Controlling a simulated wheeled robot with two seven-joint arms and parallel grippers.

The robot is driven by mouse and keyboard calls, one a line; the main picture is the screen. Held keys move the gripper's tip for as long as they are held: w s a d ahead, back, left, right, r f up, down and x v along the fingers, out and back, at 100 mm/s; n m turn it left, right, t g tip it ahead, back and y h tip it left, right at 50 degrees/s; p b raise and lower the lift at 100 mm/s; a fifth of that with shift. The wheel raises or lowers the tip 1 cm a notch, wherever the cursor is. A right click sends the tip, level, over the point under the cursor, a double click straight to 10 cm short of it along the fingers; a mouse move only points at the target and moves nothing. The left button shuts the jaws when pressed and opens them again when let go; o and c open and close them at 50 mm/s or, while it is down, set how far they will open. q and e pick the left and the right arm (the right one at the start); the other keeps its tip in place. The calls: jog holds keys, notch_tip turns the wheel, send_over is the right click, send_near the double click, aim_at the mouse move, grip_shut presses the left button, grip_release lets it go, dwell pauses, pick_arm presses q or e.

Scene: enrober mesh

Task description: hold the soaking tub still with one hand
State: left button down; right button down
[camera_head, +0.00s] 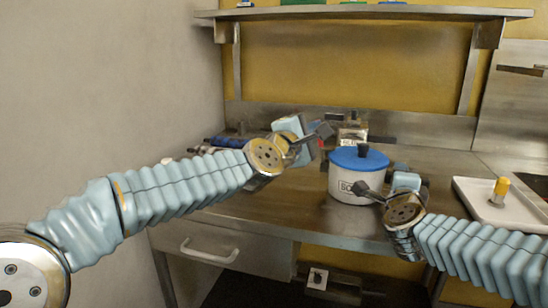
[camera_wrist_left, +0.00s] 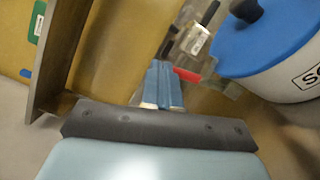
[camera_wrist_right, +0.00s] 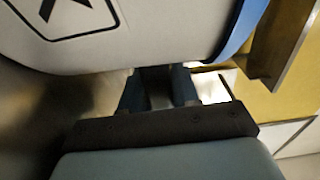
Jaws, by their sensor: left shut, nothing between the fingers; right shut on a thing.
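The soaking tub (camera_head: 345,187) is a white pot with a blue lid (camera_head: 352,159) and a dark knob, upright on the steel counter. It also shows at the upper right of the left wrist view (camera_wrist_left: 285,75). My right gripper (camera_wrist_right: 158,88) is at the tub's right side, its fingers closed around a dark part against the white wall, which looks like a handle. The tub's wall fills the top of that view. My left gripper (camera_wrist_left: 163,88) is shut and empty, its fingers together, in the air left of the tub and apart from it.
A clear container with a label (camera_head: 352,132) stands behind the tub. A red item (camera_wrist_left: 187,75) shows beyond my left fingers. A white tray (camera_head: 470,188) with a yellow-topped piece (camera_head: 500,187) lies at the right. A shelf (camera_head: 360,13) hangs above. The counter's front left is bare.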

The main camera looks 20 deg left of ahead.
pick_arm(q)
jog(key=r+v, duration=0.1)
jog(key=v, duration=1.8)
jog(key=shift+s+f, duration=0.2)
jog(key=shift+s, duration=0.15)
jog(key=shift+a, duration=0.15)
pick_arm(e)
jog(key=shift+f, duration=0.1)
pick_arm(q)
jog(key=w+d+m, duration=0.1)
jog(key=w+d, duration=0.1)
jog(key=w, duration=0.7)
jog(key=w+d+m, duration=0.1)
jog(key=w+d, duration=0.1)
jog(key=w, duration=0.8)
jog(key=shift+w+d+f, duration=0.25)
jog(key=shift+d+f, duration=0.05)
jog(key=shift+f, duration=0.15)
jog(key=shift+d, duration=0.15)
